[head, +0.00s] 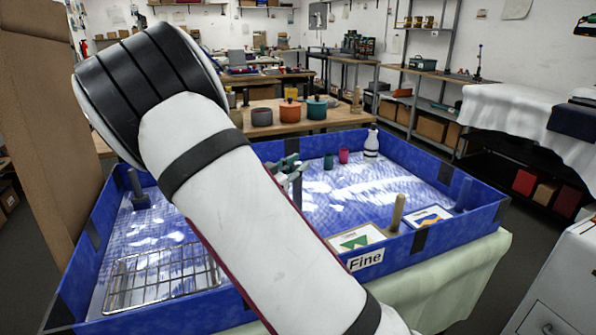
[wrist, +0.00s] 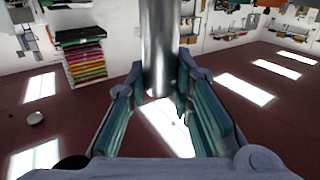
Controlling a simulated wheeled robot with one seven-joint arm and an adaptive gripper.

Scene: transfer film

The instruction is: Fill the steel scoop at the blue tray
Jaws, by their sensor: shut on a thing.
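The blue tray (head: 110,215) is a large, low-walled box on a table with a pale green cloth, with a "Fine" label on its front wall. Its floor looks blue and white with bright glare. My gripper (head: 290,168) shows partly past my arm, over the tray's middle. In the wrist view my gripper (wrist: 160,86) is shut on a shiny steel cylindrical part, apparently of the steel scoop (wrist: 159,40), which runs out of the top of the picture. The scoop's bowl and any contents are not visible. My arm hides the tray's centre.
A wire rack (head: 160,278) lies at the tray's front left. Two picture cards (head: 355,238) and a wooden peg (head: 397,213) are at the front right. A white bottle (head: 371,143) and small green and pink cups (head: 343,155) stand at the back. Pots (head: 290,111) stand on a table beyond.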

